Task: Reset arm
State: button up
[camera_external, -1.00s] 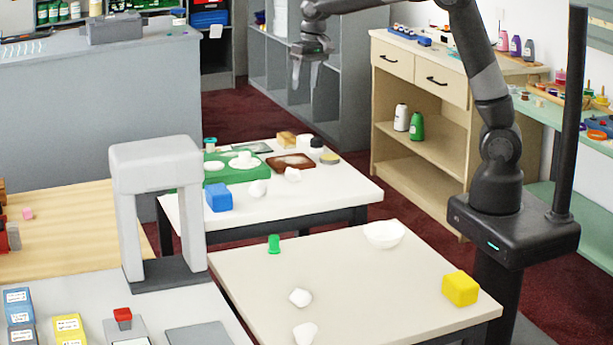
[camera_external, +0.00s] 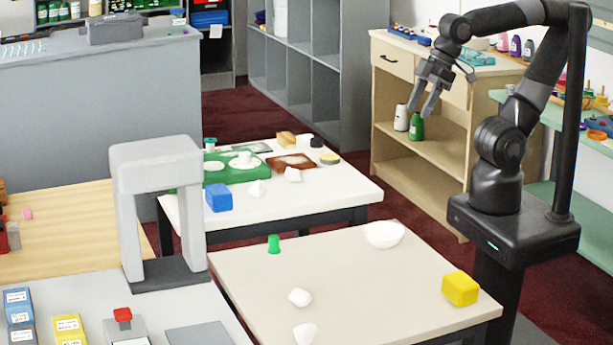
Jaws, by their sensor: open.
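My gripper (camera_external: 420,110) hangs in the air at the upper right, in front of the wooden cabinet as seen from the camera. Its two fingers point down and stand apart, with nothing between them. The gripper is well above the near table and touches nothing that I can see.
The near table (camera_external: 350,280) holds a white bowl (camera_external: 384,234), a yellow block (camera_external: 460,289), a green piece (camera_external: 274,244) and white lumps. A white table (camera_external: 340,192) stands behind it. The wooden cabinet (camera_external: 425,165) holds bottles. A grey arch (camera_external: 155,160) stands left.

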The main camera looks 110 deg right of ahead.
jog(key=shift+s+a+f+n, duration=0.3)
jog(key=shift+s+a+f, duration=0.2)
jog(key=shift+s, duration=0.15)
